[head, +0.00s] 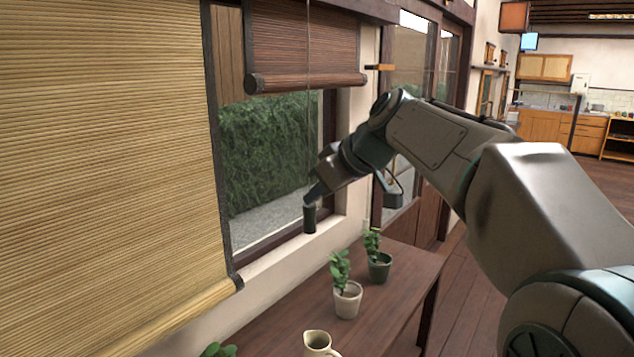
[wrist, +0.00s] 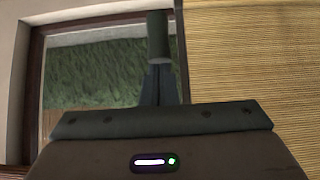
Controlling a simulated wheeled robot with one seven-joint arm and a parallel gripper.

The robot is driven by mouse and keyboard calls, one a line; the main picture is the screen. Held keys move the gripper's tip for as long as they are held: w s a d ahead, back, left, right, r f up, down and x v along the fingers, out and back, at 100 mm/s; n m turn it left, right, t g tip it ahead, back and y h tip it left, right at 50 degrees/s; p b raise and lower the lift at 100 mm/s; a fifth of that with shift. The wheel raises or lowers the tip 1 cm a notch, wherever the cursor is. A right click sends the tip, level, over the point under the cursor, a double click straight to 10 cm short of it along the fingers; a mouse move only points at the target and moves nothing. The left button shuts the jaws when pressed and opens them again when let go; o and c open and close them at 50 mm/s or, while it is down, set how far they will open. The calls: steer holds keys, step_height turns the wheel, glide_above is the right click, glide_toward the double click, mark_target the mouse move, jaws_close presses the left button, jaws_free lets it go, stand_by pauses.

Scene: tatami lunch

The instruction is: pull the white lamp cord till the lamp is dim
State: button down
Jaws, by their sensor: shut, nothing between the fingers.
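In the wrist view the fingers (wrist: 160,88) are together. A dark green-grey cylinder (head: 309,219) is at their tips, also in the wrist view (wrist: 158,38); I cannot tell if it is part of the fingers. A thin cord (head: 308,62) hangs down in front of the brown blind toward the gripper; its lower end is not clear. I cannot make out a white lamp cord. An orange box-shaped lantern (head: 514,17) hangs at the far upper right.
A tan blind (head: 110,150) hangs at the left, a short brown blind (head: 305,45) beside it. A wooden bench (head: 395,270) below the window holds potted plants (head: 347,300) (head: 379,266) and a cream jug (head: 318,343). Open floor (head: 560,220) lies at the right.

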steer(key=shift+f, duration=0.2)
steer(key=a+r+p+v, duration=0.1)
steer(key=v, duration=0.5)
steer(key=w+r+p+v, duration=0.1)
steer(key=v, duration=0.6)
steer(key=shift+w+a+r+p, duration=0.15)
steer(key=shift+a+r+p, duration=0.05)
steer(key=shift+a+p, duration=0.2)
steer(key=shift+r, duration=0.1)
stand_by(0.8)
step_height(320, 180, up, 4)
steer(key=p, duration=0.4)
steer(key=shift+d, duration=0.1)
steer(key=shift+f, duration=0.3)
